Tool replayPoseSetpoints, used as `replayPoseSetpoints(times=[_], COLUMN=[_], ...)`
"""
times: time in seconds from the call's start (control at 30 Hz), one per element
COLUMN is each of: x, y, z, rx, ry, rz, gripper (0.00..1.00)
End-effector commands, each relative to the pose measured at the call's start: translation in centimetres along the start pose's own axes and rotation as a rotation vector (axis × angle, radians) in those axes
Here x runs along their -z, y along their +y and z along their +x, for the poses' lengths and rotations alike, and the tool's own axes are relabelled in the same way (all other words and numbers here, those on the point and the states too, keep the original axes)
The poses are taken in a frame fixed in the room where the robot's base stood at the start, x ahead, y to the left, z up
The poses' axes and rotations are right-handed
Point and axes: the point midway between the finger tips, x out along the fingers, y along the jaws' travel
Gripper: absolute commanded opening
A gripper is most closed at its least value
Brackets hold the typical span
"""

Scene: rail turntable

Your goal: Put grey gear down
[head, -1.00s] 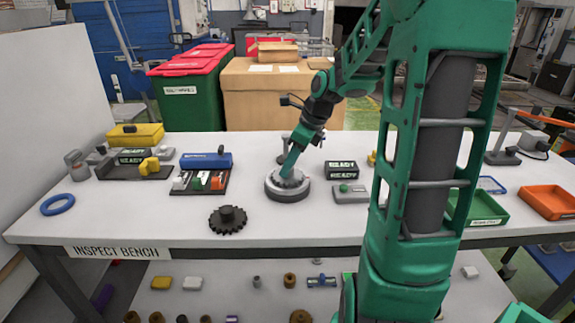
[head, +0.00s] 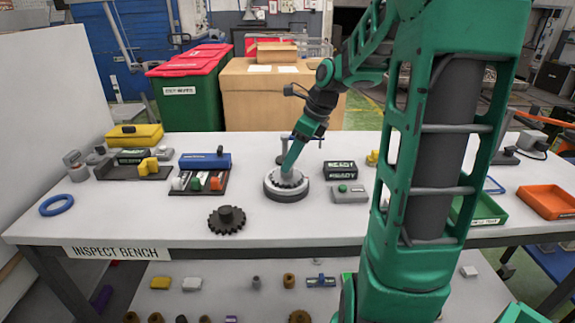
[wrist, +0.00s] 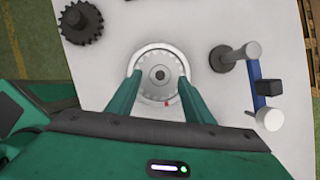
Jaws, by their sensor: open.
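The grey gear (wrist: 160,76) lies flat on the round turntable (head: 286,194), centred within its pale rim in the wrist view. My gripper (wrist: 161,80) is open, with one green finger on each side of the gear. In the head view my gripper (head: 289,172) reaches down over the turntable and partly hides the gear. I cannot tell whether the fingertips touch the gear. A black gear (head: 227,219) with a raised hub lies on the bench in front and to the left of the turntable.
A READY sign (head: 340,171) and a grey button box (head: 348,193) stand close right of the turntable. A dark tray (head: 199,184) with small coloured parts and a blue box (head: 205,160) are left. A blue ring (head: 57,205) lies far left. The bench front is mostly clear.

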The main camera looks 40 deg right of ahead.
Motion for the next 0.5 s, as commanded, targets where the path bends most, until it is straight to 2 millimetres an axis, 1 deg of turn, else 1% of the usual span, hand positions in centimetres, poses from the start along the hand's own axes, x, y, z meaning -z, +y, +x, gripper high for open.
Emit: replayPoseSetpoints(times=[0.03, 0.1, 0.3, 0.4, 0.5], x=[-0.1, -0.1, 0.0, -0.1, -0.1], y=[-0.1, -0.1, -0.1, -0.1, 0.0], z=[-1.2, -2.6, -6.3, -7.6, -8.4], rx=[0.005, 0.005, 0.003, 0.002, 0.001], ry=[-0.002, -0.002, 0.0, -0.001, -0.001], rz=[-0.001, -0.001, -0.001, -0.001, 0.0], gripper=[0.47, 0.47, 0.47, 0.47, 0.47])
